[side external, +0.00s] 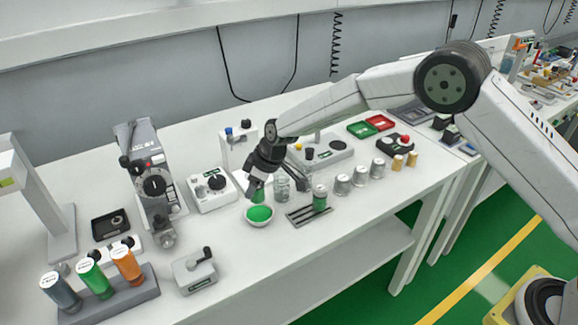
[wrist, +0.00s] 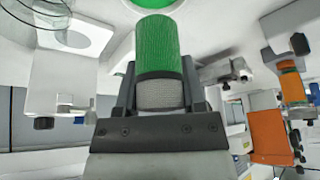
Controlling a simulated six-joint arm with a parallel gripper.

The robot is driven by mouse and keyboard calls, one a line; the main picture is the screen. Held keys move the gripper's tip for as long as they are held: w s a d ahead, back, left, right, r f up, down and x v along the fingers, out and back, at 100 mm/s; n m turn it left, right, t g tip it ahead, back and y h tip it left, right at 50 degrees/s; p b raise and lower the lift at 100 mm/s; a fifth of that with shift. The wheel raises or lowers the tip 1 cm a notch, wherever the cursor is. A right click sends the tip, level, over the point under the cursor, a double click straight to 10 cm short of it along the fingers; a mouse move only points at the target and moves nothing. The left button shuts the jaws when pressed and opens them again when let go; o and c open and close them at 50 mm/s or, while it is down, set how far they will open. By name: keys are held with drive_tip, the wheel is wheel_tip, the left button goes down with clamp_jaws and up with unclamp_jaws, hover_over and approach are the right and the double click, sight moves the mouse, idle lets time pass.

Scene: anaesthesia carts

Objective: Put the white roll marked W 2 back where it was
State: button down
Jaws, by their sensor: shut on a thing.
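My gripper (side external: 257,178) is shut on a roll (side external: 258,196) that is green over most of its length. In the wrist view, my gripper (wrist: 159,95) holds the roll (wrist: 160,45) between its fingers, with a grey-white textured band at the finger end. No W 2 mark is readable on it. The roll is over or just behind a white bowl (side external: 250,221) with a green inside; contact cannot be told. A green roll with a pale top (side external: 320,199) stands at a dark slotted rack (side external: 298,217). Several pale grey rolls (side external: 342,185) stand right of it; their marks are unreadable.
A clear glass jar (side external: 281,188) stands close right of my gripper. A white box with a black knob (side external: 212,190) is to the left. Green and red trays (side external: 380,122) lie farther back. Bare table shows in front of the bowl and rack.

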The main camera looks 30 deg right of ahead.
drive_tip(key=shift+r, duration=0.55)
drive_tip(key=shift+d, duration=0.1)
